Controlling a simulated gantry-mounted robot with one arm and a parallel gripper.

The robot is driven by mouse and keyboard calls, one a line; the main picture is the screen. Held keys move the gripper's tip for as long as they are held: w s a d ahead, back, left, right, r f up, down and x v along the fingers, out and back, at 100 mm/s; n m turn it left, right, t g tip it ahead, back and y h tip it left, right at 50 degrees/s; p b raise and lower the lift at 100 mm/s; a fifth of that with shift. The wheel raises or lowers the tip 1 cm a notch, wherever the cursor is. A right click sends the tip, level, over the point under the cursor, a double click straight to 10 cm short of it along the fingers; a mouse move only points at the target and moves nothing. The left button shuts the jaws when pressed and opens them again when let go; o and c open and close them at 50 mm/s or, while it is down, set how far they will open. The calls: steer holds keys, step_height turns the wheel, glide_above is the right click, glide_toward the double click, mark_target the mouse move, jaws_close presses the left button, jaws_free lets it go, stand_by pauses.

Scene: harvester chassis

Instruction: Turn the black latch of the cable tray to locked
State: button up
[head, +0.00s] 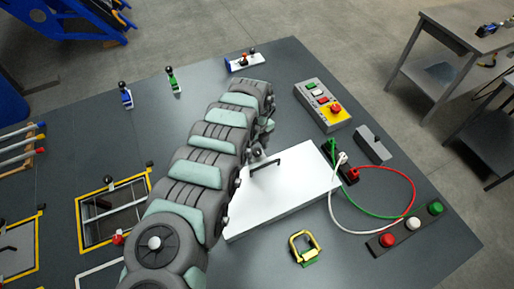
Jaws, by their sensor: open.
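My arm reaches up from the bottom of the head view, and my gripper (268,128) is at its far end, over the deck just behind the white box. The gripper is small and partly hidden by my arm, and I see nothing held in it. The white box (290,190) has a flat lid with a black bar handle (266,166). A dark knob (257,153) shows at its back edge, close below the gripper; whether they touch I cannot tell. No part is clearly recognisable as the cable tray's latch, so its position cannot be read.
A grey button box (318,101) stands behind right. Green, white and red cables (412,190) loop right of the white box. A button strip (413,228) and a yellow-handled part (304,248) are in front. Yellow-framed openings (80,222) lie left. Small levers (172,80) stand at the back.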

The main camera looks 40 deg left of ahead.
mark_target(257, 150)
step_height(257, 150, up, 11)
stand_by(0.7)
steer(key=shift+f, duration=0.1)
